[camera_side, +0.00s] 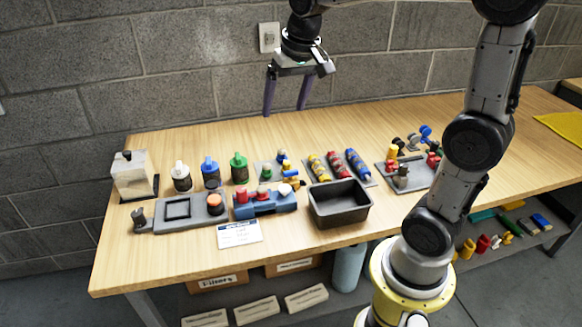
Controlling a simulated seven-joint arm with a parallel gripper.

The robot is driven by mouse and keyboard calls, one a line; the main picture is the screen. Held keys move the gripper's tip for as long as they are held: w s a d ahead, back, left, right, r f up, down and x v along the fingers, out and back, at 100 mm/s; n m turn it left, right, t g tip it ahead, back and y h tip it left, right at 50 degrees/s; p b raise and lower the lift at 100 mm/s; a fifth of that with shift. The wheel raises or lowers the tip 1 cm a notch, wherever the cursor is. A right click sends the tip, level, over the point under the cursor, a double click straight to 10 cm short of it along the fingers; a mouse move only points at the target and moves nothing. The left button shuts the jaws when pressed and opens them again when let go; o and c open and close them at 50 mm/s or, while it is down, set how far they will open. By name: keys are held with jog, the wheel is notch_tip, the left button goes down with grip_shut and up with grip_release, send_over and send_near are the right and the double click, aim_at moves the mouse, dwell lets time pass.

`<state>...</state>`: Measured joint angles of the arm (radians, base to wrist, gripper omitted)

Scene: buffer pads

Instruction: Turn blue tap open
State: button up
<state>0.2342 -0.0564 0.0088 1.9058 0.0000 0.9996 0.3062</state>
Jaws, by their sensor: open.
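My gripper (285,110) is open and empty, its two fingers pointing down in the air above the back of the table. A small blue piece (426,131), which looks like the blue tap, is at the back right of a grey plate (422,180). Red and yellow taps or fittings and dark grey parts sit by it on this plate. My gripper is well to the left of the blue piece and apart from it. The piece is too small to tell its handle's position.
A black bin (339,204) stands at the front middle, with a tray of yellow, red and blue rolls (338,164) behind it. White, blue and green-capped bottles (210,172) stand at the left. The table's back strip is clear. My arm's links cross the right side.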

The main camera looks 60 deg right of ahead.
jog(key=w+d+f+m+g, duration=0.2)
jog(key=w+d+f, duration=0.3)
jog(key=d+f, duration=0.2)
jog(key=g, duration=0.1)
send_near(291, 171)
jog(key=shift+m+y, duration=0.4)
jog(key=f, duration=0.8)
jog(key=shift+w+d+f, duration=0.1)
jog(key=shift+d+f, duration=0.15)
jog(key=shift+d, duration=0.1)
jog(key=c, duration=1.4)
